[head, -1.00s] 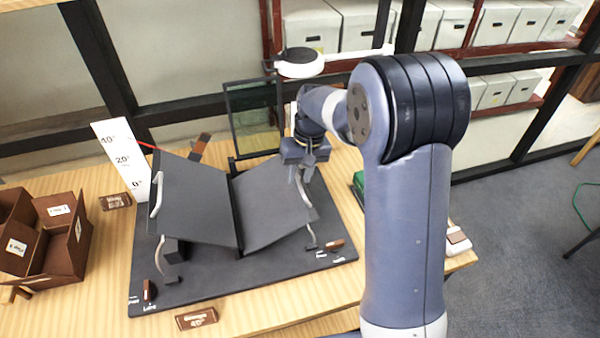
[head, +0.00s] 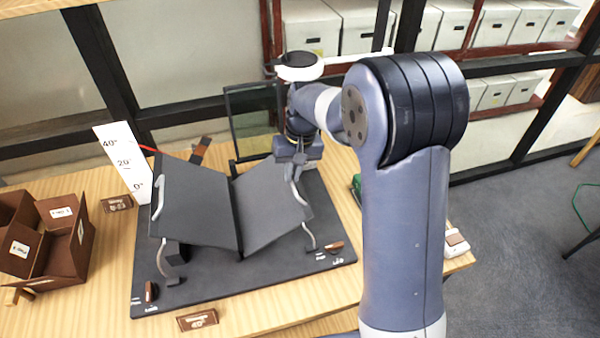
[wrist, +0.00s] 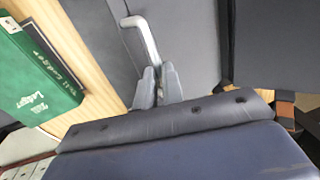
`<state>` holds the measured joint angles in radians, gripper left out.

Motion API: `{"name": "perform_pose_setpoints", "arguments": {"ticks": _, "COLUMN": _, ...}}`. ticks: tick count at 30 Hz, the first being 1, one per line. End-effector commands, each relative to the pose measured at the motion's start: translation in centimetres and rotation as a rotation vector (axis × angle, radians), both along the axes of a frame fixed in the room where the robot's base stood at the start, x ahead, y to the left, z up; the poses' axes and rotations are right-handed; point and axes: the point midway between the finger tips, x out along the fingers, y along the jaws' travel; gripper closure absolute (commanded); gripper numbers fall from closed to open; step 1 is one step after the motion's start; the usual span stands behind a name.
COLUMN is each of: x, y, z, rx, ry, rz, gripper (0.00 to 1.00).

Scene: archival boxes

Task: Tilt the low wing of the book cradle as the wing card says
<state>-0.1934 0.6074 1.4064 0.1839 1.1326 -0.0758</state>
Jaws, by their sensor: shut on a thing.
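The dark grey book cradle has a left wing (head: 200,200) and a right wing (head: 270,205), both sloping up from the central hinge in a V. A pale curved handle (head: 299,195) runs along the right wing's outer edge. My gripper (head: 298,168) is at the far end of that handle. In the wrist view my gripper (wrist: 158,90) is shut on the handle (wrist: 146,40). A white angle scale (head: 124,163) marked 40°, 20° and 0° stands at the back left, with a red pointer near it. A brown card (head: 197,319) lies in front; its small print is unclear.
Brown knobs sit on the base's front left (head: 150,291) and right (head: 334,247). An open brown box (head: 60,255) stands at left. A dark-framed panel (head: 252,120) stands behind the cradle. The wrist view shows a green ledger (wrist: 35,80) beside the cradle.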

Motion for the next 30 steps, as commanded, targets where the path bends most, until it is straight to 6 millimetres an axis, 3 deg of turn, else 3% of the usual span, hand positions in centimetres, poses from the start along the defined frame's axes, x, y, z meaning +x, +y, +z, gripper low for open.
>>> {"name": "perform_pose_setpoints", "arguments": {"ticks": 1, "x": -0.2, "y": 1.1, "z": 1.2, "rx": 0.003, "ry": 0.001, "rz": 0.006, "gripper": 1.00}}
{"name": "perform_pose_setpoints", "arguments": {"ticks": 6, "x": -0.6, "y": 2.8, "z": 2.2, "rx": 0.003, "ry": 0.003, "rz": 0.003, "gripper": 1.00}}
{"name": "perform_pose_setpoints", "arguments": {"ticks": 15, "x": -0.7, "y": 3.0, "z": 1.9, "rx": 0.004, "ry": 0.007, "rz": 0.002, "gripper": 1.00}}
{"name": "perform_pose_setpoints", "arguments": {"ticks": 16, "x": -0.7, "y": 3.0, "z": 1.9, "rx": 0.004, "ry": 0.008, "rz": 0.002, "gripper": 0.90}}
{"name": "perform_pose_setpoints", "arguments": {"ticks": 23, "x": -0.7, "y": 2.9, "z": 2.0, "rx": 0.002, "ry": 0.004, "rz": 0.002, "gripper": 0.71}}
{"name": "perform_pose_setpoints", "arguments": {"ticks": 30, "x": -0.6, "y": 2.8, "z": 2.2, "rx": 0.002, "ry": 0.002, "rz": 0.001, "gripper": 0.69}}
